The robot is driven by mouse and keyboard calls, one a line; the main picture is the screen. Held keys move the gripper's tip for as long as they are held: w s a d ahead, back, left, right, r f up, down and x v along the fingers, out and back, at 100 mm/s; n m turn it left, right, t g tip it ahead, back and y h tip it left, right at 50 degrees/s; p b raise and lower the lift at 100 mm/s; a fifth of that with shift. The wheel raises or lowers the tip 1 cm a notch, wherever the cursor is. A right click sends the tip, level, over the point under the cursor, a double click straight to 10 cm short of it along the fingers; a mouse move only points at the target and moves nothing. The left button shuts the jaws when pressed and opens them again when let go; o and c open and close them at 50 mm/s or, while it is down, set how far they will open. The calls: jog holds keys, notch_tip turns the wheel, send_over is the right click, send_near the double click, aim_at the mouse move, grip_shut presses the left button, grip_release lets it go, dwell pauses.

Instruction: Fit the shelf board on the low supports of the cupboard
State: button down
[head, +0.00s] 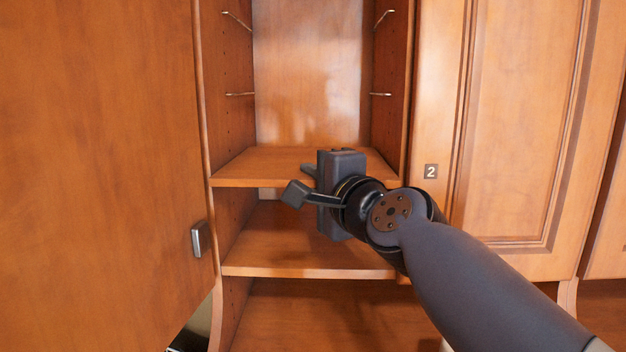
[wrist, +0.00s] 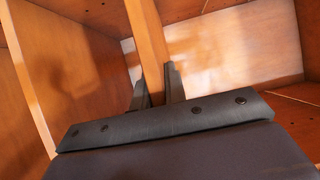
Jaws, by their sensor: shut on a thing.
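The shelf board (head: 258,167) is a brown wooden panel lying about level inside the open cupboard (head: 204,100). My gripper (head: 311,172) is shut on its front edge, right of the middle. In the wrist view the board (wrist: 147,40) runs edge-on between my two fingers (wrist: 157,88). Thin wire supports show on both side walls at two heights, an upper pair (head: 237,20) and a lower pair (head: 240,94). The board is below both pairs. Whether anything carries it from beneath is hidden.
A fixed-looking lower shelf (head: 270,265) lies under the board, with another surface (head: 300,315) below it. A closed door (head: 510,120) marked 2 is at right. The space above the board is empty.

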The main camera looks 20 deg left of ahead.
jog(key=shift+w+a+b, duration=0.25)
jog(key=shift+w, duration=0.6)
jog(key=shift+w+a+b, duration=0.2)
jog(key=shift+w+a, duration=0.05)
jog(key=shift+w, duration=0.55)
jog(key=shift+w+a, duration=0.1)
jog(key=shift+w, duration=0.3)
jog(key=shift+w+a, duration=0.3)
jog(key=shift+w, duration=0.5)
jog(key=shift+w+a, duration=0.15)
jog(key=shift+w, duration=0.45)
jog(key=shift+w+a, duration=0.15)
jog(key=shift+w, duration=0.25)
dwell(0.5)
jog(key=c, duration=1.5)
grip_release()
jog(key=shift+o, duration=0.7)
jog(key=shift+f, duration=0.1)
